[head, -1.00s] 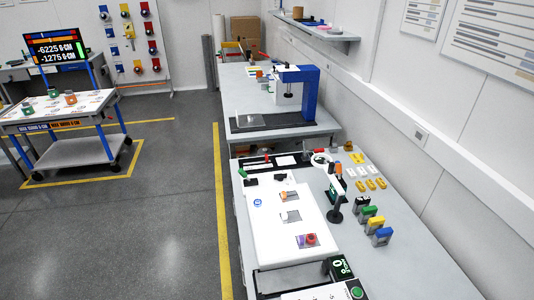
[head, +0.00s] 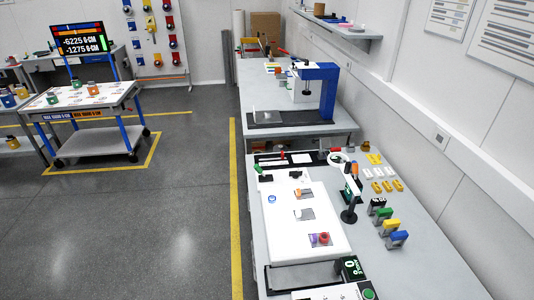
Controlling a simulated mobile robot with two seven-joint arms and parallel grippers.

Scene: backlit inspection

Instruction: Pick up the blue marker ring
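The blue marker ring (head: 272,199) is a small blue ring with a pale centre. It lies in the head view on the left part of the white light panel (head: 284,229), on the near workbench. Nothing touches it. Neither of my grippers shows in the head view, so I cannot see whether they are open or shut.
Small orange, white, purple and red (head: 324,239) parts sit on grey patches on the panel. A magnifier lamp (head: 350,200) and several coloured blocks (head: 397,239) stand to the right. A cart (head: 92,107) stands far left. The floor (head: 140,230) left of the bench is clear.

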